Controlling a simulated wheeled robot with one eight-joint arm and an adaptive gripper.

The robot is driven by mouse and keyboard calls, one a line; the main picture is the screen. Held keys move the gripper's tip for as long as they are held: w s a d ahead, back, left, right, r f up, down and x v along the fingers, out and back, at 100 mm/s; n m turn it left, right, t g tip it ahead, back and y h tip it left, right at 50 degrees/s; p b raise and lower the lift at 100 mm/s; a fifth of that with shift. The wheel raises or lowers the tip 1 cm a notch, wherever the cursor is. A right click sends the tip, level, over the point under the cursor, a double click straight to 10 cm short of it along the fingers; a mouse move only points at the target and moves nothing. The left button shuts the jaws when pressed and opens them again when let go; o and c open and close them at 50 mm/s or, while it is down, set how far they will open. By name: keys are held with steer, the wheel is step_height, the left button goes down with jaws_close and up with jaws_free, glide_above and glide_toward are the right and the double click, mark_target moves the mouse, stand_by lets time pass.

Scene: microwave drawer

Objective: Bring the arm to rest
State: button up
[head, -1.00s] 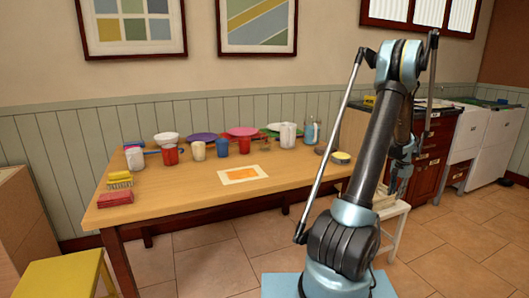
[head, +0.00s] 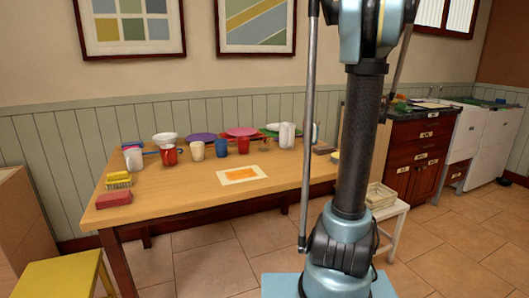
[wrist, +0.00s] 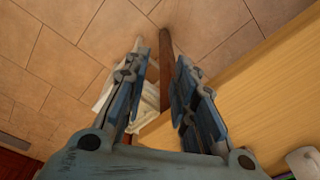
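My gripper (wrist: 157,72) shows in the wrist view with its two fingers spread apart and nothing between them. It points down toward the tiled floor, beside the wooden table (wrist: 262,85). In the head view my arm stands nearly upright in front of the table (head: 200,190), and its upper end runs out of the top of the picture. My gripper does not show in the head view.
A white stool (head: 397,212) bears a basket (head: 380,195) right of my arm. A yellow stool (head: 58,278) stands front left. Floor at right is open.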

steer(key=s+a+r+n, duration=0.2)
steer(key=s+a+n, duration=0.2)
steer(key=s+a, duration=0.9)
steer(key=s+a+f+n, duration=0.1)
steer(key=s+a+f, duration=0.2)
steer(key=s, duration=0.3)
steer(key=s+a+f+n+t, duration=0.1)
steer(key=s+a+f+n, duration=0.1)
steer(key=s, duration=0.4)
step_height(320, 180, down, 2)
steer(key=shift+s+a+n, duration=0.25)
steer(key=shift+a+n, duration=0.05)
steer(key=shift+a, duration=0.25)
steer(key=shift+a, duration=0.1)
